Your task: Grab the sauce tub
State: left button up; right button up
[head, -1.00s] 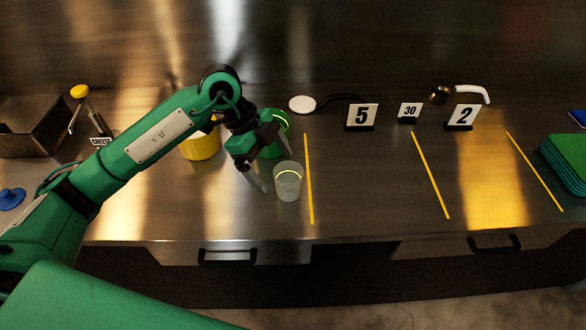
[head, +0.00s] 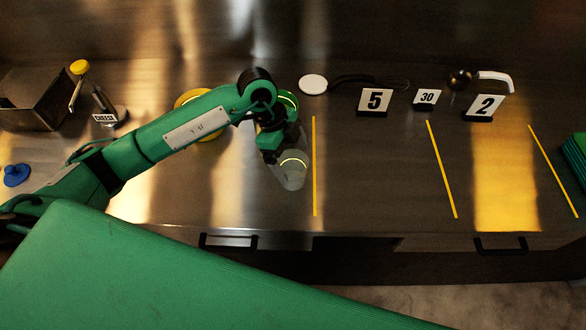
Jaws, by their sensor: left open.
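A translucent pale tub (head: 291,176) with a yellow-green ring stands upright near the front of the steel counter; it may be the sauce tub. A green tub (head: 288,99) and a yellow tub (head: 190,97) are behind it, partly hidden by my left arm. My left gripper (head: 284,152) is open at the translucent tub and overlaps its upper part in the head view. Its fingertips are hard to make out, so I cannot tell whether they touch the tub. My right gripper is not in view.
Yellow lines (head: 314,165) mark the counter (head: 380,170). Number cards (head: 374,101), a white disc (head: 313,84) and a dark-handled tool stand behind. A metal bin (head: 35,98) and a blue knob (head: 16,174) are at left. The counter right of the translucent tub is clear.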

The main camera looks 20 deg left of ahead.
aim_at(295, 168)
pick_arm(q)
jog(key=p+x, duration=0.1)
jog(key=x, duration=0.1)
jog(key=p+x, duration=0.1)
jog(key=x, duration=0.1)
jog(key=shift+a+f, duration=0.3)
jog(key=shift+a, duration=0.05)
jog(key=shift+d+f, duration=0.1)
jog(key=shift+f, duration=0.1)
jog(key=c, duration=1)
jog(key=shift+c, duration=0.3)
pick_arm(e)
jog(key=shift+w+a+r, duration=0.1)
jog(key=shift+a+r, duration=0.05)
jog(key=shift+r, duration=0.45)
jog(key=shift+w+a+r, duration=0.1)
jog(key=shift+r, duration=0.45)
